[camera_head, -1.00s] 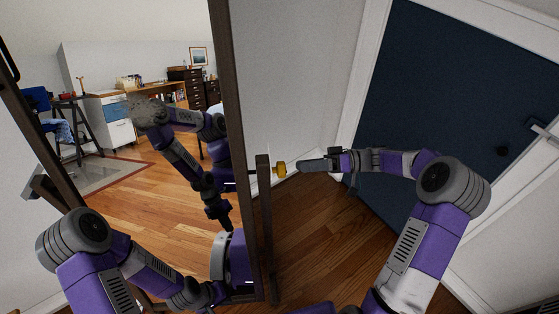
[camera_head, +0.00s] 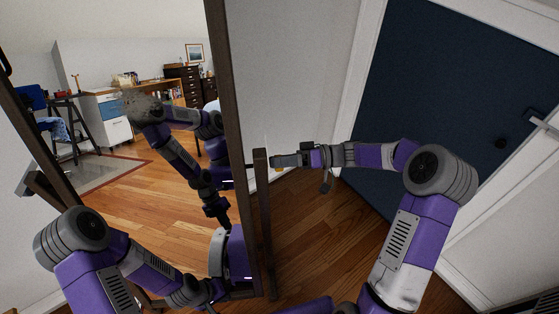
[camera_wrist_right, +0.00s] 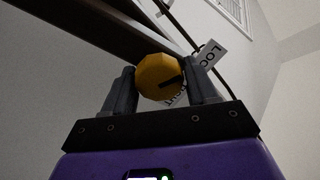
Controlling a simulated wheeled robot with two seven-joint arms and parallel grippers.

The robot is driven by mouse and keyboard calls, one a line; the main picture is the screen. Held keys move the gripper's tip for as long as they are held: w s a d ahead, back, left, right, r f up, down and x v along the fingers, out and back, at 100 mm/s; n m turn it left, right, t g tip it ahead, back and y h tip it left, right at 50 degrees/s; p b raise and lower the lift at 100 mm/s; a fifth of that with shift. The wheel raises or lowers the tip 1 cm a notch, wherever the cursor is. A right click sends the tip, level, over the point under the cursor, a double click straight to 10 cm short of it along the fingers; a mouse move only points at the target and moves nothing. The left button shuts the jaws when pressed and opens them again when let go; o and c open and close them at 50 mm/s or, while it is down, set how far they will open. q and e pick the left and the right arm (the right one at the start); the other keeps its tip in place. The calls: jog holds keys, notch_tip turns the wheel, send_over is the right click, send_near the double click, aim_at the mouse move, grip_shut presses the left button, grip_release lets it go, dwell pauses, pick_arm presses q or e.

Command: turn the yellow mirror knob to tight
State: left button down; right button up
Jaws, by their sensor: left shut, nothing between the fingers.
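The yellow mirror knob (camera_wrist_right: 157,78) shows in the right wrist view, with a dark mark on its face toward the right. My right gripper (camera_wrist_right: 162,90) has one finger on each side of it, both appearing to touch it. In the head view my right gripper (camera_head: 276,160) is at the mirror post and mostly covers the knob. White label plates sit behind the knob; one (camera_wrist_right: 211,53) reads "LOC", and another is mostly hidden, ending in "NT" or similar. My left gripper (camera_head: 236,265) is low beside the mirror frame; its fingers are hard to make out.
The tall mirror (camera_head: 125,190) in a dark frame stands at the left and reflects my arms, a desk and drawers. A post (camera_head: 263,225) stands beside it. A dark blue door (camera_head: 450,90) is at the right. Wooden floor (camera_head: 330,240) lies clear between them.

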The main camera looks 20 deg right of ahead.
jog(key=c, duration=0.6)
